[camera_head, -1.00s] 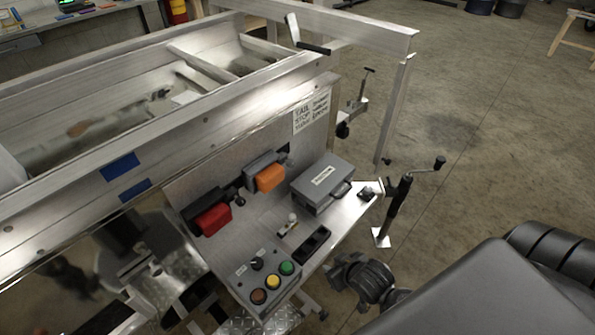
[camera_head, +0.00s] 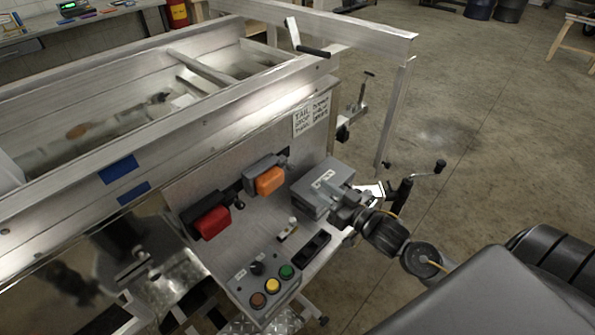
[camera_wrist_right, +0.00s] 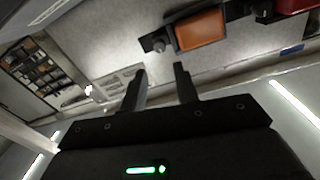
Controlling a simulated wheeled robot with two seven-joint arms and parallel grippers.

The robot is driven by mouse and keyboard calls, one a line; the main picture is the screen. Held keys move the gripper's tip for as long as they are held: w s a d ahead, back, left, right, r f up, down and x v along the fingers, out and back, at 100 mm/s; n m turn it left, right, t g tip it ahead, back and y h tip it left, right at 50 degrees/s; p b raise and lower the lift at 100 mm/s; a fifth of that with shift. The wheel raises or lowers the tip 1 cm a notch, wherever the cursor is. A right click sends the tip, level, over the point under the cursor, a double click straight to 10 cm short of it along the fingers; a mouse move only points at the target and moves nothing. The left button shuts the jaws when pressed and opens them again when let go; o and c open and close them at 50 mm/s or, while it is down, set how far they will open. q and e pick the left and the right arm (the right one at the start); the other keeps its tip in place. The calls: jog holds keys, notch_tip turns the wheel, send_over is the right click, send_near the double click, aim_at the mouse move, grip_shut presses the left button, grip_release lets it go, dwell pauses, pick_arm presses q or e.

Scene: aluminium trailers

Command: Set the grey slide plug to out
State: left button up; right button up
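I cannot tell for sure which part is the grey slide plug. A small dark grey knob (camera_wrist_right: 158,44) sticks out beside the orange block (camera_wrist_right: 203,30) in the right wrist view. A small white-knobbed part (camera_head: 289,229) stands on the shelf. My left gripper is not in view.
A button box (camera_head: 262,285) with green, yellow and brownish-red buttons is at the shelf's front left. A black-handled crank jack (camera_head: 400,195) stands at the right. Bare floor lies farther right.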

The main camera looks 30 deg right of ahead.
aim_at(293, 169)
jog(key=p+x, duration=0.1)
jog(key=x, duration=0.9)
jog(key=shift+p, duration=0.35)
jog(key=shift+c, duration=0.3)
grip_shut()
